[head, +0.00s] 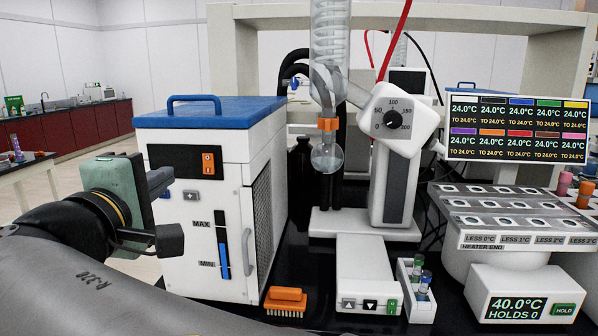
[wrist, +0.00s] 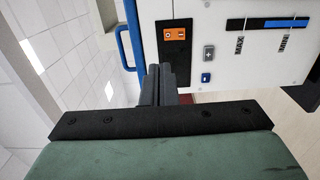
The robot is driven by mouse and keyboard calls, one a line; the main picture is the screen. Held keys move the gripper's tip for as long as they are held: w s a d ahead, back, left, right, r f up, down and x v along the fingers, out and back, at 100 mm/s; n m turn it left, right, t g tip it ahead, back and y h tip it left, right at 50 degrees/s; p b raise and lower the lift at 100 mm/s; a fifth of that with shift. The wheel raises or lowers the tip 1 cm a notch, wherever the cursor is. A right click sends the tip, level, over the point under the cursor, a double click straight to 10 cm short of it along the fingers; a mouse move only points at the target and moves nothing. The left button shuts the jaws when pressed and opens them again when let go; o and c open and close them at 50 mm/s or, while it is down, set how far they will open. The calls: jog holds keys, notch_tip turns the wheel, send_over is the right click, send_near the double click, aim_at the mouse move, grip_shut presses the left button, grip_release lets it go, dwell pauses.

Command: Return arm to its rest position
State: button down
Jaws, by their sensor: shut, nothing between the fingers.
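My gripper (head: 163,181) is at the left of the head view, on its green body in front of the left part of the white chiller box. In the wrist view its dark fingers (wrist: 160,80) are together with nothing between them. They show in front of the chiller's front face, and I see no contact. My grey arm crosses the lower left of the head view.
The chiller (head: 260,190) has a blue lid and handle. An orange brush (head: 286,300) lies beside its base. A rotary evaporator (head: 390,180) with glassware stands right of it. A heater block (head: 515,220) and temperature screen (head: 518,129) are farther right. Open floor shows at left.

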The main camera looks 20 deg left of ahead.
jog(key=shift+s+d, duration=0.1)
jog(key=shift+s, duration=0.3)
jog(key=w+d+f+m+g+h+p, duration=0.1)
jog(key=w+d+f+m+g+h, duration=0.15)
jog(key=w+d+f, duration=0.45)
jog(key=w+d+f+m+g+h+p, duration=0.1)
jog(key=w+d+f+m+g+h, duration=0.15)
jog(key=d, duration=0.75)
jog(key=w+d+f+m+g+h+p, duration=0.1)
jog(key=w+d+f+m+g+h, duration=0.15)
jog(key=w+d+f, duration=0.5)
jog(key=s+d+f+m+g+h+p, duration=0.1)
jog(key=s+d+f+m+g, duration=0.25)
jog(key=d, duration=0.55)
jog(key=s+d+f+m+g, duration=0.2)
jog(key=s+d+f, duration=0.15)
jog(key=d, duration=0.45)
jog(key=s+d+f+m+g+y+p, duration=0.2)
jog(key=s+d+f+m+g+y, duration=0.1)
jog(key=s+d+f+m, duration=0.4)
jog(key=s+f+m, duration=0.1)
jog(key=s, duration=0.2)
jog(key=shift+s+d+g, duration=0.3)
jog(key=shift+d+g, duration=0.05)
jog(key=shift+g, duration=0.05)
jog(key=shift+y, duration=0.25)
